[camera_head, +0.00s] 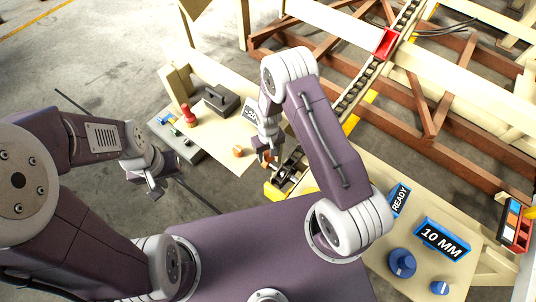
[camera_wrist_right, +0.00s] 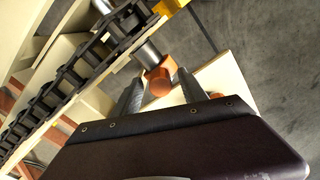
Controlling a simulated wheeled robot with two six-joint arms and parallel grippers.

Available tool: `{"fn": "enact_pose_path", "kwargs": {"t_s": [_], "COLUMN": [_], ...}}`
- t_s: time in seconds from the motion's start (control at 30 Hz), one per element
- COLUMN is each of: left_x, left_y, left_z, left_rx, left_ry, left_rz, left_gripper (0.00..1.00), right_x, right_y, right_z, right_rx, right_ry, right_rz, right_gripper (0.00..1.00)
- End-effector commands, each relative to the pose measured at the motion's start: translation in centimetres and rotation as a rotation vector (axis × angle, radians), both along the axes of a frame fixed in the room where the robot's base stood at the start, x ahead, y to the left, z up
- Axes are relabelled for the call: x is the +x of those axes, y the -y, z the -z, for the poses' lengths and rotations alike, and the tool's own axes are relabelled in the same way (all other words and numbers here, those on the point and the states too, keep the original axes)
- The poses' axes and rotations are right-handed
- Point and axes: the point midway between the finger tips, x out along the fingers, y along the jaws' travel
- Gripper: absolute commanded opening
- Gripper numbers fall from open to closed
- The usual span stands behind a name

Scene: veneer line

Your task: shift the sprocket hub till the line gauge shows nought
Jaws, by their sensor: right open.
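The sprocket hub, seen as a silver shaft with an orange end (camera_wrist_right: 158,76), sits at the end of the chain in the right wrist view. My right gripper (camera_wrist_right: 160,92) is open, its two dark fingers on either side of the orange end; I cannot tell whether they touch it. In the head view my right gripper (camera_head: 266,155) is over the chain end and hides much of the hub. The line gauge (camera_head: 252,112) is a pale panel partly hidden by my right arm; it seems to read -20. My left gripper (camera_head: 153,187) hangs over the floor, away from the hub.
A chain conveyor (camera_head: 350,96) carrying a red block (camera_head: 386,42) runs to the upper right.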

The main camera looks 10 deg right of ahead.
Motion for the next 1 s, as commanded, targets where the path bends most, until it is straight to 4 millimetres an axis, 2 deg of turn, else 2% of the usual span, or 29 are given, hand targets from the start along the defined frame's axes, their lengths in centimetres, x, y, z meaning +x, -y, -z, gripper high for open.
{"fn": "enact_pose_path", "kwargs": {"t_s": [0.23,0.27,0.43,1.0], "left_x": [0.00,0.00,0.00,0.00], "left_y": [0.00,0.00,0.00,0.00], "left_z": [0.01,0.01,0.01,0.01], "left_rx": [0.000,0.000,0.000,0.000], "left_ry": [0.000,0.000,0.000,0.000], "left_rz": [0.000,0.000,0.000,0.000], "left_gripper": [0.36,0.36,0.36,0.36], "right_x": [0.01,0.01,0.00,0.01], "right_y": [0.00,0.00,0.00,0.02], "right_z": [0.20,0.19,0.18,0.16], "right_rx": [0.000,0.000,0.000,0.000], "right_ry": [0.000,0.000,0.000,0.000], "right_rz": [0.000,0.000,0.000,0.000], "right_gripper": [0.50,0.47,0.00,0.00]}}
